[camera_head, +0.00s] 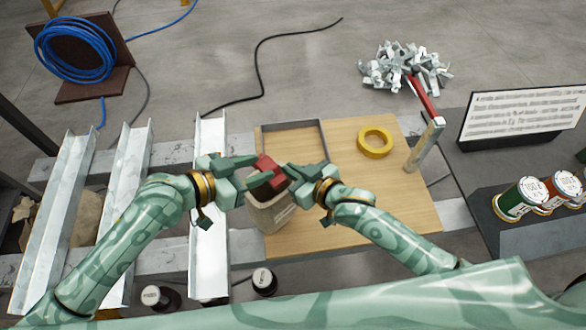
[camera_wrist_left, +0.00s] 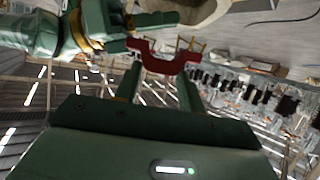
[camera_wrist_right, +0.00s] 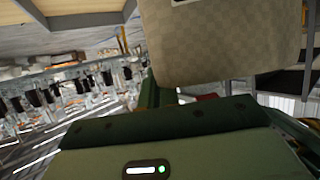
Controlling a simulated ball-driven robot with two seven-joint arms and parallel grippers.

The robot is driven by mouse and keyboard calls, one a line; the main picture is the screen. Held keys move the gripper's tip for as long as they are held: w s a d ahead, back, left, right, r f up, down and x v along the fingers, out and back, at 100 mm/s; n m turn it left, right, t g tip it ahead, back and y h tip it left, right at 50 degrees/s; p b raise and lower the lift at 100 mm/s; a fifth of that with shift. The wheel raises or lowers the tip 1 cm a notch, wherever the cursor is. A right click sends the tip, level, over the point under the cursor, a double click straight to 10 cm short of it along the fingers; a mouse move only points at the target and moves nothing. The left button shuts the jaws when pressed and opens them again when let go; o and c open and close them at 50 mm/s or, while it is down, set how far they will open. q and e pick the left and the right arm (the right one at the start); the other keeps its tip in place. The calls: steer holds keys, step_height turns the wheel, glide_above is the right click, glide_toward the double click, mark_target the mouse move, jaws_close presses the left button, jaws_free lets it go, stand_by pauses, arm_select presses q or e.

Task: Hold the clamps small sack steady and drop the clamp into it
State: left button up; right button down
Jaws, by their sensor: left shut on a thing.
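The red clamp (camera_head: 265,165) is in my left gripper (camera_head: 259,168), which is shut on it just above the sack's opening. In the left wrist view the clamp (camera_wrist_left: 165,56) lies across the fingertips. The small beige sack (camera_head: 268,215) stands upright on the near left part of the wooden board, and its open rim (camera_wrist_left: 200,14) shows beyond the clamp. My right gripper (camera_head: 287,172) is at the sack's right upper rim. In the right wrist view the sack's cloth (camera_wrist_right: 220,45) hides much of its fingers, so I cannot tell whether they grip it.
Metal channels (camera_head: 210,240) lie to the left. Labelled cans (camera_head: 520,198) and a sign (camera_head: 525,118) stand at right. The board's right front is clear.

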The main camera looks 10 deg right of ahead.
arm_select(q)
steer(key=shift+f, duration=1.15)
steer(key=o, duration=1.2)
steer(key=shift+o, duration=0.2)
steer(key=v, duration=1.2)
